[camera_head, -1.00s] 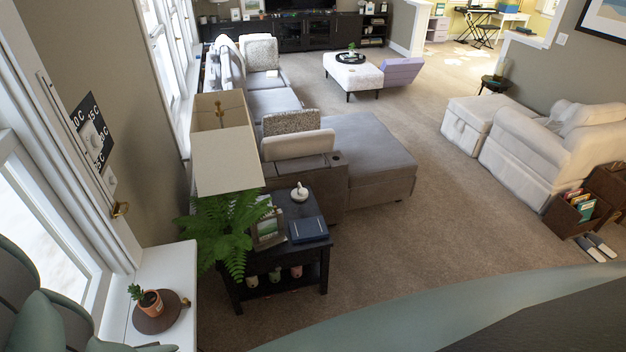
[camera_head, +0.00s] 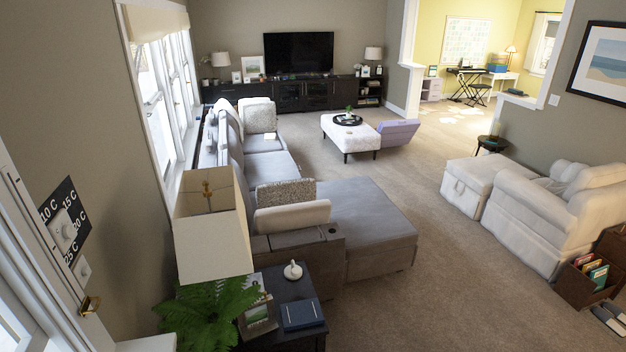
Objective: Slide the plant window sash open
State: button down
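The plant window shows only in part at the lower left edge, as a strip of white frame and bright glass (camera_head: 12,330). A brass fitting (camera_head: 90,305) sits on the white frame beside it. A corner of the white sill (camera_head: 148,343) shows at the bottom edge. The small potted plant is out of view now. How far the sash is open cannot be seen. My gripper is not in view.
A side table (camera_head: 285,290) with a lamp (camera_head: 212,235), a fern (camera_head: 205,318) and a blue book (camera_head: 302,315) stands close by. Behind it is a grey sofa (camera_head: 375,225).

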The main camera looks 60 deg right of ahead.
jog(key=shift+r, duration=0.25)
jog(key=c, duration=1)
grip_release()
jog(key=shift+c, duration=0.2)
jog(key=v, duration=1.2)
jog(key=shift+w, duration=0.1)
